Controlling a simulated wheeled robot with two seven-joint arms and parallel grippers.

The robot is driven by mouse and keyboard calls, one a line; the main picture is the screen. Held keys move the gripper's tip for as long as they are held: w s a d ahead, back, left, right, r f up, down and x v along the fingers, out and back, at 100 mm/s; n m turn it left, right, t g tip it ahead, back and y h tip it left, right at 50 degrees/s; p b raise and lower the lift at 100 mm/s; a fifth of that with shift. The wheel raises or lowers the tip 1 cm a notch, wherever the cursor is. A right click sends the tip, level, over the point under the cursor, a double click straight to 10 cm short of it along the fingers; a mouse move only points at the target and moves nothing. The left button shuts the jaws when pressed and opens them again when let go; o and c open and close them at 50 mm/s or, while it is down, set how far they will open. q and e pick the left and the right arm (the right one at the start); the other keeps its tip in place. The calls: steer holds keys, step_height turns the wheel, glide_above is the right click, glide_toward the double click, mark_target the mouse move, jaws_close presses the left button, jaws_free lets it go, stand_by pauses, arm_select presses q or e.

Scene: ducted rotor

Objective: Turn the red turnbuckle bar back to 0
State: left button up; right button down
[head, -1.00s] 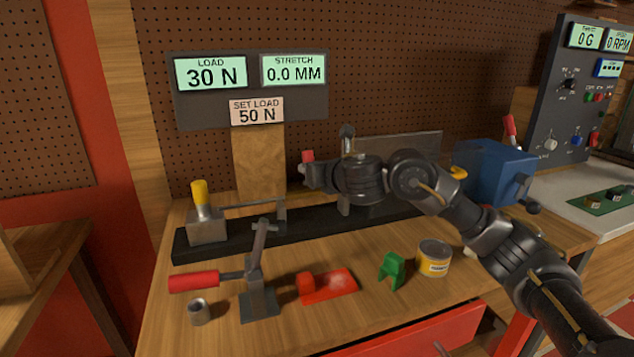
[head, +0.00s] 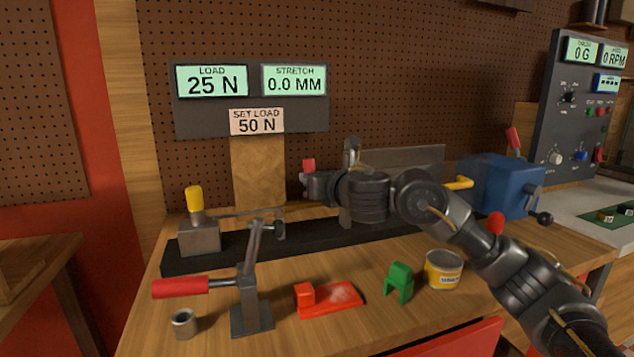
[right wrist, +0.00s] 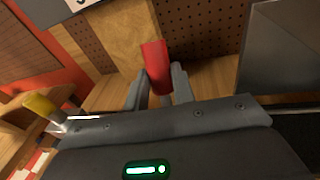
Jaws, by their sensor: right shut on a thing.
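The red turnbuckle bar (right wrist: 153,60) stands up between the two fingers of my right gripper (right wrist: 158,84) in the right wrist view. The gripper is shut on it. In the head view only the bar's red end (head: 309,165) shows above my right gripper (head: 308,183); the rest is hidden behind the gripper and wrist. The load display (head: 212,82) reads 25 N, the stretch display (head: 294,81) 0.0 MM and the set load sign (head: 256,121) 50 N. My left gripper is not in view.
A dark rail (head: 215,258) carries a block with a yellow knob (head: 198,230). A blue machine (head: 500,188) stands right.

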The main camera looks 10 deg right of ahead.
steer(key=shift+d+r, duration=0.1)
steer(key=shift+r, duration=0.15)
steer(key=c, duration=1.3)
jaws_free()
steer(key=shift+o, duration=0.7)
steer(key=shift+f, duration=0.2)
steer(key=shift+s+r, duration=0.1)
steer(key=shift+s, duration=0.2)
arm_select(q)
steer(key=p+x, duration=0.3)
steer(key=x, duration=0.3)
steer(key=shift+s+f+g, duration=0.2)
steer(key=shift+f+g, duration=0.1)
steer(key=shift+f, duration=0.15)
arm_select(e)
steer(key=v, duration=1)
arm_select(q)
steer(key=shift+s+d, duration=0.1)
arm_select(e)
steer(key=shift+d, duration=0.1)
